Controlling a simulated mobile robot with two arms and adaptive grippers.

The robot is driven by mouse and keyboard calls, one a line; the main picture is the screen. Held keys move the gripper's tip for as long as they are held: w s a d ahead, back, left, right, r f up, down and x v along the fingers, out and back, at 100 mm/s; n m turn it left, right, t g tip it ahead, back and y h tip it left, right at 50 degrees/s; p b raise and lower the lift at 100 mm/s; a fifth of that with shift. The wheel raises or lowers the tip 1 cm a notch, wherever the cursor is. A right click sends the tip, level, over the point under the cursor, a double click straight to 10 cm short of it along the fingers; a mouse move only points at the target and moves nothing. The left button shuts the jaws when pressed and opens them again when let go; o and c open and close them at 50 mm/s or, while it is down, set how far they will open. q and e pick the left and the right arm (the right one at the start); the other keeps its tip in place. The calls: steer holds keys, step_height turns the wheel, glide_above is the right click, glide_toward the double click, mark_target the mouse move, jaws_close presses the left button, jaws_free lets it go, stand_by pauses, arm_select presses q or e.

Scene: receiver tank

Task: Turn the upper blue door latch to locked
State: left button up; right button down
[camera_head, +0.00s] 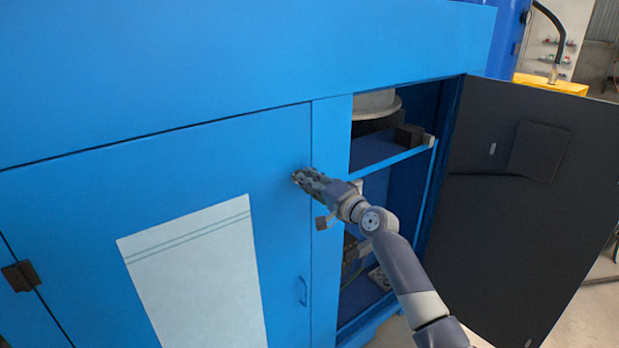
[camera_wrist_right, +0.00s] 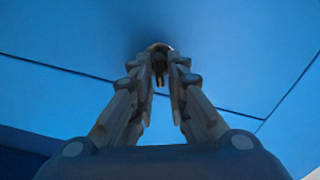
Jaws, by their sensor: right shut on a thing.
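The closed blue door (camera_head: 150,175) has a small upper latch (camera_head: 295,175) near its right edge. My right gripper (camera_head: 305,180) is at this latch and shut on it, covering most of it. In the right wrist view the two fingers (camera_wrist_right: 159,72) converge on the latch (camera_wrist_right: 158,47), whose rounded top shows between and beyond the tips. The latch's turn angle is hard to make out. My left gripper is not in view.
A lower door handle (camera_head: 302,291) sits below on the same door. A white sheet (camera_head: 197,275) is on the door's face. To the right, the cabinet stands open, with shelves inside and a dark open door (camera_head: 520,210) swung outward beside my right arm.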

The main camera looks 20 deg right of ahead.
steer(key=shift+f+m+p, duration=0.15)
steer(key=shift+m+p, duration=0.55)
steer(key=shift+m, duration=1.3)
steer(key=c, duration=1.7)
jaws_free()
steer(key=shift+d, duration=0.1)
steer(key=v, duration=1.2)
